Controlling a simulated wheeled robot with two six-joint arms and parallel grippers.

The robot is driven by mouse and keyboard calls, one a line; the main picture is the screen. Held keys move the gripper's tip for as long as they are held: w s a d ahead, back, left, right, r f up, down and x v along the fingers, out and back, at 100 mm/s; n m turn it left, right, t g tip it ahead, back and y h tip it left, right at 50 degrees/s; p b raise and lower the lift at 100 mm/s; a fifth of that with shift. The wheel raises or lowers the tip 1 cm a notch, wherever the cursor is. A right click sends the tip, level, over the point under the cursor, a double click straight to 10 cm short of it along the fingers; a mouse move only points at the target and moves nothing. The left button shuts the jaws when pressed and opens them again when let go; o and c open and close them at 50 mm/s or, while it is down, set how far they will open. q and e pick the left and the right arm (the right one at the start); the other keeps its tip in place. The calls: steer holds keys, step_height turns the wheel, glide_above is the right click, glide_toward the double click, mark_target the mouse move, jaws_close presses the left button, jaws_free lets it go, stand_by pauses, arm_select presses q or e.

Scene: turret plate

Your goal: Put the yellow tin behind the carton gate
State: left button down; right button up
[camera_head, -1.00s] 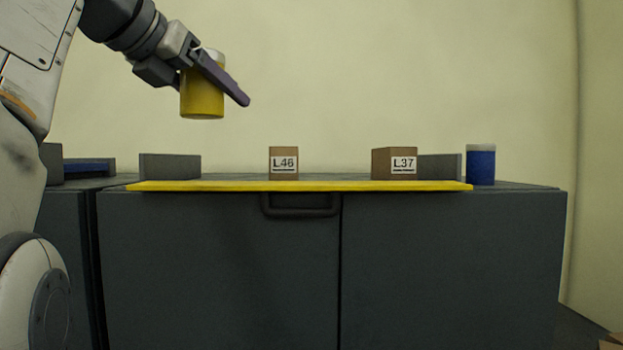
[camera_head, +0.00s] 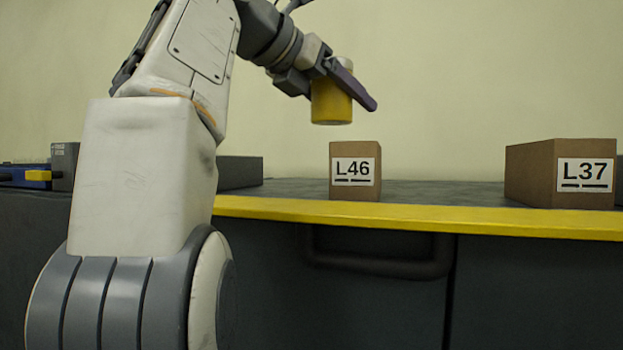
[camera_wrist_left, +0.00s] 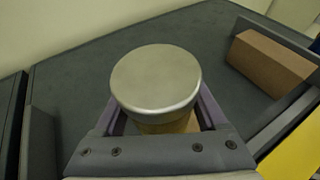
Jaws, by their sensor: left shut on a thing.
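The yellow tin (camera_head: 330,104) with a pale lid is upright in the air, held by my left gripper (camera_head: 348,84), which is shut on it. In the head view it is above the carton L46 (camera_head: 355,171). The carton L37 (camera_head: 530,174) stands to the right, with a wide gap between the two cartons. In the left wrist view the tin's silver lid (camera_wrist_left: 156,78) is between the fingers, and a brown carton (camera_wrist_left: 272,63) lies to its right; I cannot tell which one. My right gripper is not in view.
The dark counter top (camera_head: 440,193) has a yellow front edge strip (camera_head: 430,217). A grey block (camera_head: 240,172) stands left of L46, partly behind my arm. A blue object (camera_head: 22,176) is at the far left. The counter between the cartons is clear.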

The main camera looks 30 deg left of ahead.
arm_select(q)
glide_above(270, 196)
step_height(270, 196, down, 7)
steer(key=shift+s+r, duration=0.1)
steer(key=shift+d+f, duration=0.15)
steer(key=shift+f, duration=1.8)
jaws_free()
steer(key=shift+f, duration=0.15)
